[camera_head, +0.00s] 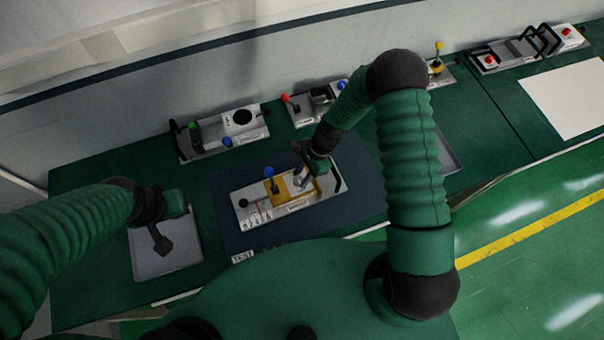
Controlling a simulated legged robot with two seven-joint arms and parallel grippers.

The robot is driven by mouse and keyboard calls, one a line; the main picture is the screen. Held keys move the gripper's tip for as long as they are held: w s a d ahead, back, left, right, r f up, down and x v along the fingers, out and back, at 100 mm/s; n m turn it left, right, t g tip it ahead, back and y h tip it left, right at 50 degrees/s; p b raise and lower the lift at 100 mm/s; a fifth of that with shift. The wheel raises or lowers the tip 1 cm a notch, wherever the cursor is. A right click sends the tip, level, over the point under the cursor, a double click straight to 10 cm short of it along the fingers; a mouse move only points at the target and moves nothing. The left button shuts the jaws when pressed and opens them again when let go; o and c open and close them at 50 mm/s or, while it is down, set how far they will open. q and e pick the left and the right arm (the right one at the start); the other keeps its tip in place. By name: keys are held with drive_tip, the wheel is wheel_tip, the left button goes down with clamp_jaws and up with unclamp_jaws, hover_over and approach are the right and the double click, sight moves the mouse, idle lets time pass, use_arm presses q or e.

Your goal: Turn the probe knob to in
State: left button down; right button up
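The grey device (258,212) lies on the dark blue mat in the middle of the table. It has a yellow plate (279,194), a blue-topped knob (269,172), a small black knob (243,203) at its left end and a black handle at its right end. No label readable here marks which one is the probe knob. My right gripper (301,164) is over the right part of the device, at the yellow plate's right end. Its fingertips are small and partly hidden, so contact is unclear. My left gripper (160,240) hangs over a grey tray (185,252) at the left, away from the device.
Behind stand a unit with green and blue knobs (220,132), one with a red knob (304,109), a yellow-knobbed one (438,70) and a box with red buttons (500,57). A white sheet (568,96) lies at the right. My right arm hides part of the table.

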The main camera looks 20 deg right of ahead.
drive_tip(key=o, duration=0.4)
drive_tip(key=shift+d, duration=0.2)
drive_tip(key=b+v, duration=0.4)
drive_tip(key=v, duration=1.2)
drive_tip(key=shift+d+r, duration=0.25)
drive_tip(key=shift+r, duration=0.1)
drive_tip(key=shift+w, duration=0.1)
